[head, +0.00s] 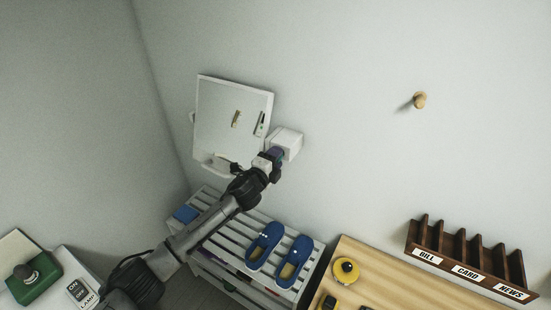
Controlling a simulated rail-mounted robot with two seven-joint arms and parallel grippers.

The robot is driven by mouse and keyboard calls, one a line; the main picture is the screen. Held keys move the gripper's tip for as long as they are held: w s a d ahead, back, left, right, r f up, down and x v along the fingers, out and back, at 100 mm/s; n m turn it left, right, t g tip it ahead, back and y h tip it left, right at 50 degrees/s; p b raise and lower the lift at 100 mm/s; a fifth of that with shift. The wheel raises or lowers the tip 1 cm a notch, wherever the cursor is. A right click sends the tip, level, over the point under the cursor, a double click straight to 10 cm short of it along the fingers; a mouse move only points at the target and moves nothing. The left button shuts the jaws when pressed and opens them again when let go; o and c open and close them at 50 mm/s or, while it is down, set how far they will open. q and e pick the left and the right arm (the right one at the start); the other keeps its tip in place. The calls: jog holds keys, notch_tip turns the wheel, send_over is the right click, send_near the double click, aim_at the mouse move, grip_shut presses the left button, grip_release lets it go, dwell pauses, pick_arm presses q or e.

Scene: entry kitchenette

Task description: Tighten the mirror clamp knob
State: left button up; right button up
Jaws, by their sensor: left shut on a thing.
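The mirror (222,115) is a pale square panel on the wall, left of the picture's centre, slightly tilted in view. A white block (289,139) sits on the wall at its lower right side. My left gripper (276,155) reaches up from the lower left to the front of this block. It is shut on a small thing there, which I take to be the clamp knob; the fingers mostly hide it. I cannot tell how far the knob is turned. My right gripper is not in view.
Below is a white slatted rack (225,238) with blue shoes (265,243) and a blue item (186,213). A wooden top (340,290) holds a yellow-and-black round object (346,271). A labelled brown sorter (465,262) stands right; a wall peg (419,99) is above. A green box (38,283) is left.

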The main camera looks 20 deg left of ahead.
pick_arm(q)
jog(key=shift+r, duration=0.15)
jog(key=o, duration=0.9)
jog(key=shift+s, duration=0.1)
jog(key=shift+s+a+b, duration=0.45)
jog(key=shift+s, duration=1.8)
jog(key=shift+s+a+b, duration=0.45)
jog(key=shift+s, duration=1.8)
jog(key=shift+s+a+b, duration=0.45)
jog(key=shift+s, duration=1.8)
